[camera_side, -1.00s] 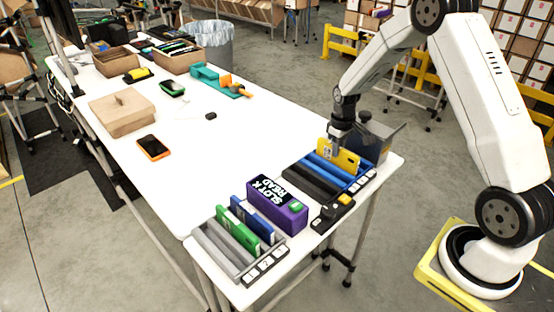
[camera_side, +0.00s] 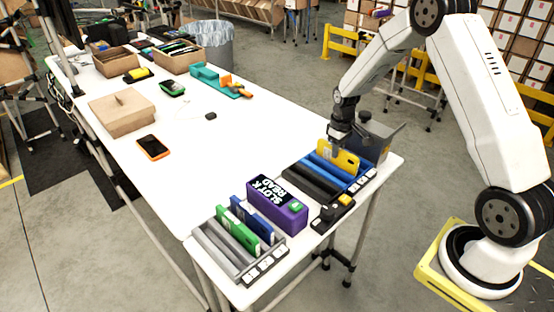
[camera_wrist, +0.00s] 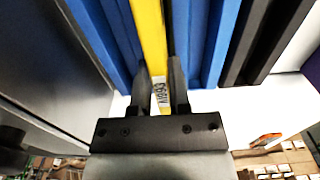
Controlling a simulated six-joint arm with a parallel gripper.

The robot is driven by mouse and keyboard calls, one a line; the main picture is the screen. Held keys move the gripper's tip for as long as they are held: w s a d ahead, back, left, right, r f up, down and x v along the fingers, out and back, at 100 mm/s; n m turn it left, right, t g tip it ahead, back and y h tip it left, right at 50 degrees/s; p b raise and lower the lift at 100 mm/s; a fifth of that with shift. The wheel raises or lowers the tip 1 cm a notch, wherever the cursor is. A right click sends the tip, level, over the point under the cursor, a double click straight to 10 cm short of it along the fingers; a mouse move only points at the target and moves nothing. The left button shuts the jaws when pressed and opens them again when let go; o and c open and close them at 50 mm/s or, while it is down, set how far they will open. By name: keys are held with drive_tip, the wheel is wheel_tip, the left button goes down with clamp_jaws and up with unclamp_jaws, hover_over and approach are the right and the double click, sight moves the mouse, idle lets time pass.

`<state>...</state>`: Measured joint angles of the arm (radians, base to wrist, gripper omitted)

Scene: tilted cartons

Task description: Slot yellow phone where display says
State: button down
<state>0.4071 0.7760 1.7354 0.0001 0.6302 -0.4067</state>
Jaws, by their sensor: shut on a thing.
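My gripper (camera_side: 337,148) is shut on the yellow phone (camera_side: 350,161), which stands upright on edge at the blue rack (camera_side: 325,173). In the wrist view my gripper (camera_wrist: 160,90) has its fingers on either side of the phone (camera_wrist: 151,35), with blue dividers (camera_wrist: 208,40) to both sides. The phone's lower edge is hidden, so I cannot tell how deep it sits. The purple display box (camera_side: 290,214) carries white text that looks like "SLOT K" and "READ". The slot labels on the blue rack's front are too small to read.
A black rack (camera_side: 298,184) adjoins the blue one. A grey rack (camera_side: 213,245) holds a green phone (camera_side: 238,235) and a blue phone (camera_side: 258,224). A grey bin (camera_side: 375,138) stands close behind the blue rack. An orange-edged phone (camera_side: 153,148) lies on the open white table.

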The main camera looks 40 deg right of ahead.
drive_tip(key=shift+f, duration=0.25)
idle(0.3)
idle(0.4)
drive_tip(key=c, duration=0.5)
unclamp_jaws()
drive_tip(key=shift+r, duration=0.1)
drive_tip(key=shift+r, duration=3.8)
drive_tip(key=shift+r, duration=0.15)
wheel_tip(320, 180, up, 7)
